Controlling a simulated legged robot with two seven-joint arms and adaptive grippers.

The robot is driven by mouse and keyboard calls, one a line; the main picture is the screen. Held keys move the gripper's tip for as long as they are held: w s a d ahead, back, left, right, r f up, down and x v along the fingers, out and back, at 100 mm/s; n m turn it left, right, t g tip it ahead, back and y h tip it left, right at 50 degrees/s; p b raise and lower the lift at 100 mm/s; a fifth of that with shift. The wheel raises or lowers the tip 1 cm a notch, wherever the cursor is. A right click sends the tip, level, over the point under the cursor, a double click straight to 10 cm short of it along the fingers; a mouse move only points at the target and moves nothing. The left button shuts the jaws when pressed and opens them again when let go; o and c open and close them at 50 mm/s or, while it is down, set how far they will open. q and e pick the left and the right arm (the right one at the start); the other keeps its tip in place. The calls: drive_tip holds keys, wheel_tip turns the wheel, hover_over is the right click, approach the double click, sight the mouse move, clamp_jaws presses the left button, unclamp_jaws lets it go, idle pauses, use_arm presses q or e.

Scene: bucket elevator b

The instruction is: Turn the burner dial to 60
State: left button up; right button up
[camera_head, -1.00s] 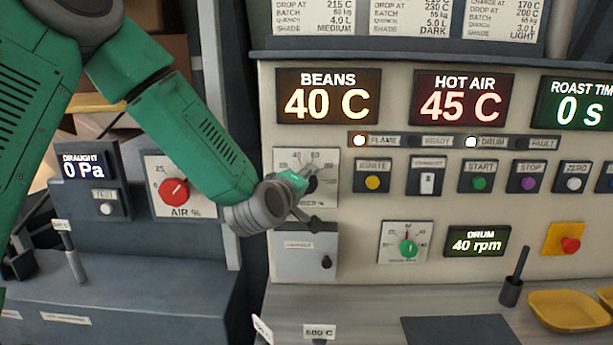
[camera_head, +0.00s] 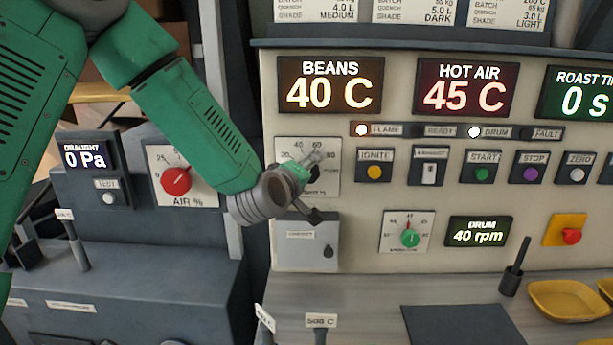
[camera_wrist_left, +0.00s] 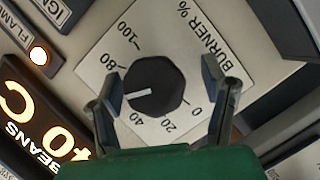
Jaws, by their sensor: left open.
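The burner dial (camera_wrist_left: 153,87) is a black knob with a white pointer line on a pale plate (camera_wrist_left: 190,45) marked BURNER %. In the left wrist view the pointer aims left, between the visible 40 and 80 marks; a finger covers the scale there. My left gripper (camera_wrist_left: 160,68) is open, with one finger on each side of the knob. Small gaps show, and contact cannot be told. In the head view my left gripper (camera_head: 314,168) is at the burner plate (camera_head: 325,150) and hides most of the knob. My right gripper is not in view.
The panel's button row, with the ignite button (camera_head: 374,172), is right of the burner plate. Below are a hatch (camera_head: 300,245) and the green drum dial (camera_head: 410,238). The red air dial (camera_head: 176,181) is left of my forearm. The BEANS display (camera_head: 330,86) reads 40 C.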

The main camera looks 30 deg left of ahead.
use_arm(q)
drive_tip(key=v, duration=1.1)
drive_tip(key=shift+s, duration=0.4)
drive_tip(key=shift+f, duration=0.1)
